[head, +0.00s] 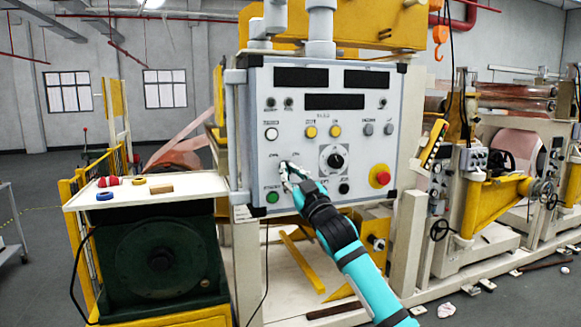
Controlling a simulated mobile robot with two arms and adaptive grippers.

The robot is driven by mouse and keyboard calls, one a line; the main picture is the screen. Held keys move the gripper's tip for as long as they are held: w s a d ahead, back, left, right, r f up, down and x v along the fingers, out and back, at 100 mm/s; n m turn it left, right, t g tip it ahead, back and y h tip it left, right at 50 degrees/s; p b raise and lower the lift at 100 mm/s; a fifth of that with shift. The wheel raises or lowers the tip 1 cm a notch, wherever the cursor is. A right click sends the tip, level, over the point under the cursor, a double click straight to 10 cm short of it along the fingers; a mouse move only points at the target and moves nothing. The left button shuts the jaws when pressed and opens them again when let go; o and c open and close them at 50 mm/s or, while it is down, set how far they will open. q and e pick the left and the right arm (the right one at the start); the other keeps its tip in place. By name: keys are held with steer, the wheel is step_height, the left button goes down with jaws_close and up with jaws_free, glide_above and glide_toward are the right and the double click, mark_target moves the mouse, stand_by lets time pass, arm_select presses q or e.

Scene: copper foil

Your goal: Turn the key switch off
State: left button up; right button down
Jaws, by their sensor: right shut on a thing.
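A grey control panel (330,225) faces me in the middle of the head view, with dark displays along its top and rows of buttons and knobs below. My right gripper (287,168) is at the panel's lower left, its fingertips against the panel face. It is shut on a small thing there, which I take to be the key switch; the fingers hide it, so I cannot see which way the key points. My left gripper is not in view.
A black rotary knob (336,161), a red emergency stop button (380,177) and a green button (272,197) are near my right gripper. A white shelf (205,186) with small items stands to the left. Copper foil rolls (515,97) are at the right.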

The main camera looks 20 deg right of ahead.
steer(key=shift+d+n+g+y+p, duration=0.1)
steer(key=shift+n+g+y+p, duration=0.3)
steer(key=shift+n+y+p, duration=0.95)
steer(key=shift+n+h+b, duration=0.35)
steer(key=shift+n+h, duration=0.1)
steer(key=c, duration=1.5)
jaws_free()
steer(key=shift+w, duration=0.1)
steer(key=v, duration=1.2)
